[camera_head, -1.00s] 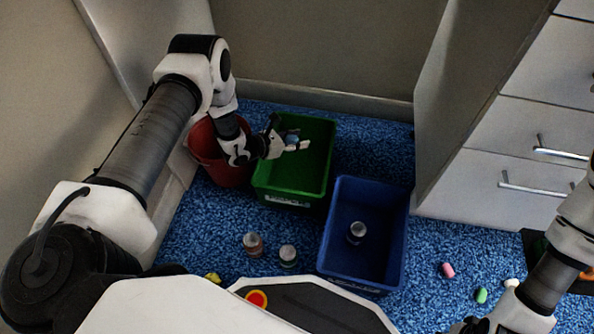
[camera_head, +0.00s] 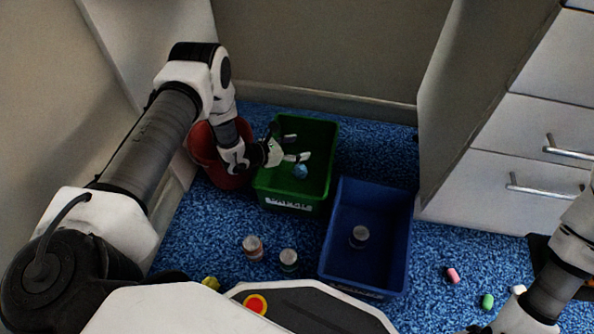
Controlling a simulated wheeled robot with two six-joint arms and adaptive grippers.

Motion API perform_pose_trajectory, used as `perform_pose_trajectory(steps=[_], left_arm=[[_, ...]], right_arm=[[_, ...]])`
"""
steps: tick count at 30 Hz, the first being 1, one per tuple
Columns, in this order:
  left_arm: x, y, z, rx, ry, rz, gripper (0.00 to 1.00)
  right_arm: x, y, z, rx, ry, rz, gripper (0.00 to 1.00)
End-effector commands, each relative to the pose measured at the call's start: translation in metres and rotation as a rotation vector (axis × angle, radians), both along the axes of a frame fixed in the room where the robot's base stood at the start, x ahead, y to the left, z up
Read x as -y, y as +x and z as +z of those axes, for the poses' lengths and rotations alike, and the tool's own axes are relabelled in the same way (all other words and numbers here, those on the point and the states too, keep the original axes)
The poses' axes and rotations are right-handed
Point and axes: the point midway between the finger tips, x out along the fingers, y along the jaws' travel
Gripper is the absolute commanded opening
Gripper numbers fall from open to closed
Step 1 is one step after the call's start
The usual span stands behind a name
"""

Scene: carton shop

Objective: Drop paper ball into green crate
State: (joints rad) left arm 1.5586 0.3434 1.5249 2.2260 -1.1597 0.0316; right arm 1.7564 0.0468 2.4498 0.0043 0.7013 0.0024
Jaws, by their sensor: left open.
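The green crate (camera_head: 291,204) stands on the blue carpet near the back wall. A small blue paper ball (camera_head: 300,171) shows inside the crate's outline, just below the fingers of my left gripper (camera_head: 298,148). The left gripper is open over the crate, its fingers spread and empty. I cannot tell whether the ball rests on the crate floor or is still falling. My right arm comes in at the lower right; its gripper is at the bottom edge, and its fingers are not clearly seen.
A blue crate (camera_head: 338,275) holding a jar (camera_head: 359,237) stands right of the green one. A red bin (camera_head: 203,152) is at the left. Two jars (camera_head: 253,248) stand in front. Small pink (camera_head: 453,275) and green (camera_head: 487,301) pieces lie at right, near a drawer cabinet (camera_head: 530,150).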

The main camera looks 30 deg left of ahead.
Motion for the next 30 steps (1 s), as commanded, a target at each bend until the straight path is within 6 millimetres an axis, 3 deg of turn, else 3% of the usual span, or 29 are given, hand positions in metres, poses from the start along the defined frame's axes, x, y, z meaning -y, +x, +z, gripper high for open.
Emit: perform_pose_trajectory(steps=[13,30], left_arm=[[-0.051,-0.078,0.039,-0.001,-0.002,0.005,0.7],[-0.054,-0.086,0.042,0.0,-0.001,0.0,0.7]], right_arm=[[0.0,0.0,0.0,0.0,0.0,0.0,0.4],[0.0,0.0,0.0,0.0,0.0,0.0,0.4]])
